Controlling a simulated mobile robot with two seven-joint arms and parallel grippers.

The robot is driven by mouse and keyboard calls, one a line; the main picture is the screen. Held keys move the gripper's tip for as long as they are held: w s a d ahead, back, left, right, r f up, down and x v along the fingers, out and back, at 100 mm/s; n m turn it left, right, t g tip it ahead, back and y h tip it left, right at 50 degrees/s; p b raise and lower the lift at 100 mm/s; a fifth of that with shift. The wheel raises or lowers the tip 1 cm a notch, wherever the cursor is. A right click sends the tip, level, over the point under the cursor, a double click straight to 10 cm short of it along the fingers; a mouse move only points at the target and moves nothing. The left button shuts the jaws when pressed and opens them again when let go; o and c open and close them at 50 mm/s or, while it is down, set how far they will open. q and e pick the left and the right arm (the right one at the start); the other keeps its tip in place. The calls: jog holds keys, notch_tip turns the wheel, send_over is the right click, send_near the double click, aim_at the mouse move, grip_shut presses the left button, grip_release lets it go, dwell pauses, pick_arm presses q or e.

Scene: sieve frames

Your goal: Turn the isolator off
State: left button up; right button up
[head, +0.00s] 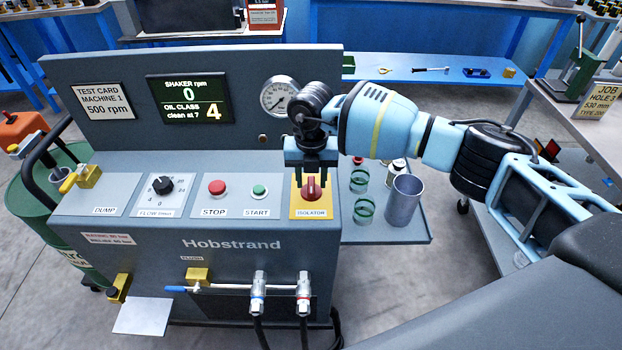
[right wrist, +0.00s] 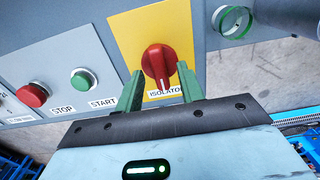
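The isolator is a red rotary knob (head: 312,188) on a yellow plate (head: 298,210) at the right end of the machine's sloped panel. In the right wrist view the knob (right wrist: 157,60) has its handle nearly upright, with a white mark at its lower end. My right gripper (head: 312,166) is over the plate, pointing down at the knob. In the right wrist view its green fingers (right wrist: 160,88) stand apart on either side of the knob, with a gap visible on each side. The gripper is open and holds nothing. My left gripper is not in view.
Left of the isolator are the green START button (head: 260,191), red STOP button (head: 217,188) and black flow dial (head: 163,185). The display (head: 190,99) reads shaker 0 rpm. A grey cup (head: 402,200) and green-rimmed sieves stand on a side shelf to the right.

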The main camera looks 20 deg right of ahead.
jog(key=shift+f, duration=0.4)
jog(key=shift+c, duration=0.5)
grip_shut()
